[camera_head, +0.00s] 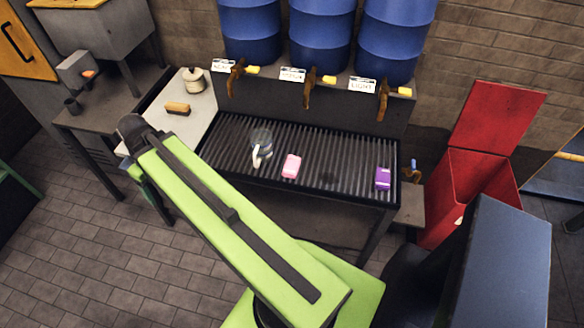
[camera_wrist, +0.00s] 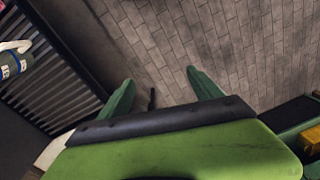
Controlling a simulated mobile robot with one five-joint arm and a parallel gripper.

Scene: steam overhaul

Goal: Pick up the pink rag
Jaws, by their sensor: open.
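In the head view my arm reaches to the left of the rack, well apart from the rag, and mostly hides the gripper.
A purple packet (camera_head: 383,178) lies at the rack's right end. Blue barrels with taps (camera_head: 320,35) stand behind the rack. A brush (camera_head: 178,108) and a lidded pot (camera_head: 194,80) sit on the side table at left. A red bin (camera_head: 465,190) stands at right.

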